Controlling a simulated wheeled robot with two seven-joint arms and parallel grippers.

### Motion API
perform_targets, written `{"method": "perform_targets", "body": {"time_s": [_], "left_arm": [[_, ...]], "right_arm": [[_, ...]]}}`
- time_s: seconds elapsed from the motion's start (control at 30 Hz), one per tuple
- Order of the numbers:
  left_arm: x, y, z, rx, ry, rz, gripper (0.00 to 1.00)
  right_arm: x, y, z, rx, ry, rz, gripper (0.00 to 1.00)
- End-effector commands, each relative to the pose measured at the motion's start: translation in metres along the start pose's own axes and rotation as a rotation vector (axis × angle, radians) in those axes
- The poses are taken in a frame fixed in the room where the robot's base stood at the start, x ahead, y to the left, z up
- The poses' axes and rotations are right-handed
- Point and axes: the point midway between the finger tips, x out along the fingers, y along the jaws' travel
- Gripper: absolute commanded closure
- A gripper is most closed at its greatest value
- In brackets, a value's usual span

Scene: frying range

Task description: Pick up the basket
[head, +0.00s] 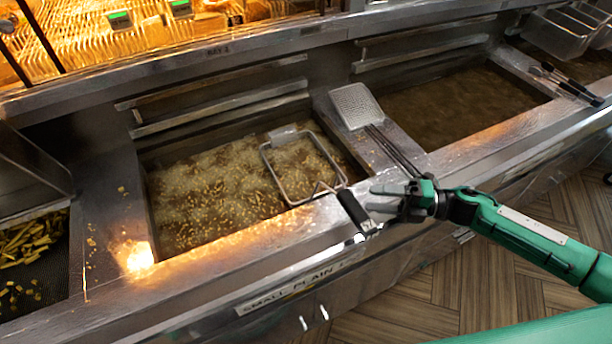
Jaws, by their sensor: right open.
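The basket (264,160) is a wire frame sunk in the bubbling oil of the left fryer vat, with fries in and around it. Its dark handle (356,212) sticks out over the front edge of the fryer. My right gripper (374,198) is open, with its light grey fingers pointing left right beside the handle. I cannot tell whether the fingers touch the handle. My left gripper is not in view.
A flat mesh skimmer (354,104) lies on the divider between the vats, its handle running toward my right gripper. A second oil vat (450,100) is to the right, with dark-handled tongs (566,82) on its right edge. A bin of fries (30,240) is at the far left.

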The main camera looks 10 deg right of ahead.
Motion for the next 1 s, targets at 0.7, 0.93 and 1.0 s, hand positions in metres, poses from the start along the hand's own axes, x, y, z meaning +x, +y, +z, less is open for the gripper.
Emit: {"method": "perform_targets", "body": {"time_s": [0.7,0.93,1.0], "left_arm": [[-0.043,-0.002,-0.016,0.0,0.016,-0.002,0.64],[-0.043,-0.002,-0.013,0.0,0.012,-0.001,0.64],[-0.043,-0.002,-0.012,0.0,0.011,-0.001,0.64]], "right_arm": [[0.081,0.002,0.001,0.001,0.0,0.001,0.53],[0.087,-0.001,0.001,0.0,-0.001,-0.001,0.53],[0.087,-0.001,0.001,0.0,-0.001,-0.001,0.53]]}}
